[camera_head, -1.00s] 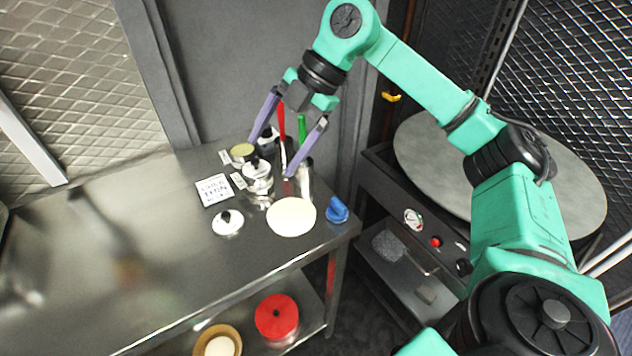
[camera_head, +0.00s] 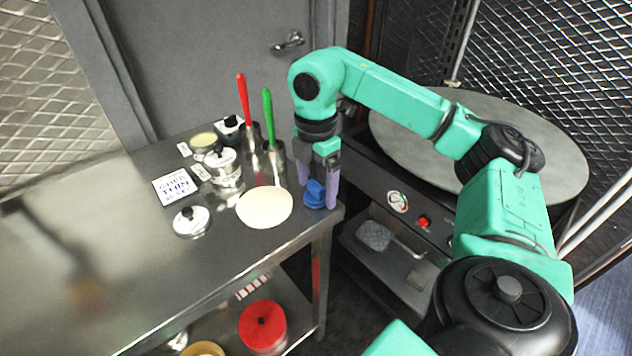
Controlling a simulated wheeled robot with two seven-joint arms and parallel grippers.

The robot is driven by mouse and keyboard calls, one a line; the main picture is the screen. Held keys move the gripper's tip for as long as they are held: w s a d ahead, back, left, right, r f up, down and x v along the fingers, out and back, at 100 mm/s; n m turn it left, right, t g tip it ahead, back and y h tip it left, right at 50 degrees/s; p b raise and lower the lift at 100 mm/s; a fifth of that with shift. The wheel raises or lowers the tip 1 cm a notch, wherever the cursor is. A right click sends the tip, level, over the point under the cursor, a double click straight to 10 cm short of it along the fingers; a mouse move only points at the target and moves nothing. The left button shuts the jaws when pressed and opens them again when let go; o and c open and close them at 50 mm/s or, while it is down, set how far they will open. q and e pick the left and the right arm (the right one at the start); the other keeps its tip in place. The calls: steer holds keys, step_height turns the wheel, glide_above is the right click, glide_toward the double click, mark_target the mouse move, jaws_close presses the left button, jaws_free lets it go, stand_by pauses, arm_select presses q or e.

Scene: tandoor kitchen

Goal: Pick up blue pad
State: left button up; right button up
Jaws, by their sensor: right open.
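The blue pad (camera_head: 314,194) lies at the right front corner of the steel table (camera_head: 110,250), just right of a round pale dough disc (camera_head: 265,207). My right gripper (camera_head: 318,190) points down at the pad, with one purple finger on its far left side and the other on its right side. The jaws are open around the pad. I cannot tell whether either finger touches it. My left gripper is not in view.
Left of the pad stand metal pots (camera_head: 224,166), a lid (camera_head: 191,221), a sign card (camera_head: 175,186), and red (camera_head: 243,95) and green (camera_head: 268,108) handled tools. A gauge panel (camera_head: 398,202) with a round plate lies right. A red container (camera_head: 262,326) sits on the lower shelf.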

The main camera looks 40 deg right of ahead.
mark_target(315, 183)
steer(key=shift+w+f, duration=0.1)
steer(key=c, duration=1.4)
step_height(315, 183, up, 6)
steer(key=shift+f+p, duration=0.15)
steer(key=shift+p, duration=0.4)
steer(key=shift+c, duration=0.2)
step_height(315, 183, up, 14)
steer(key=p, duration=1.1)
steer(key=shift+r, duration=0.25)
steer(key=shift+f, duration=0.1)
steer(key=o, duration=0.6)
steer(key=c, duration=0.4)
